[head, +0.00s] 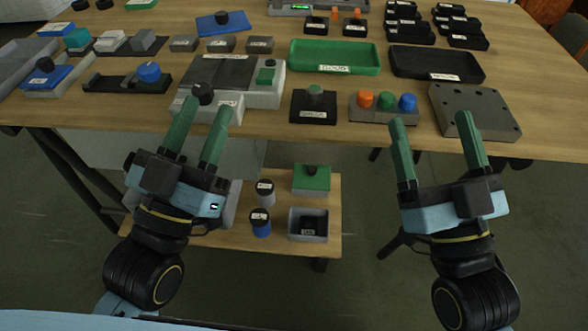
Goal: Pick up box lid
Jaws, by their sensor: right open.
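No lid is clearly labelled, so I cannot tell which piece the task means. A green lid-like piece with a dark knob (312,178) sits on the low shelf, behind an open grey box (308,236) with a dark object inside. A blue plate with a black knob (222,24) lies at the back left of the table. My left gripper (205,112) is open and appears empty, its fingertips in front of a grey device (262,99) with a black knob.
A green tray (335,58) and a black tray (437,65) lie mid-table. A block with orange, green and blue knobs (384,107) and a black box with a green knob (313,105) stand near the front edge. Two small cylinders stand on the low shelf (328,207).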

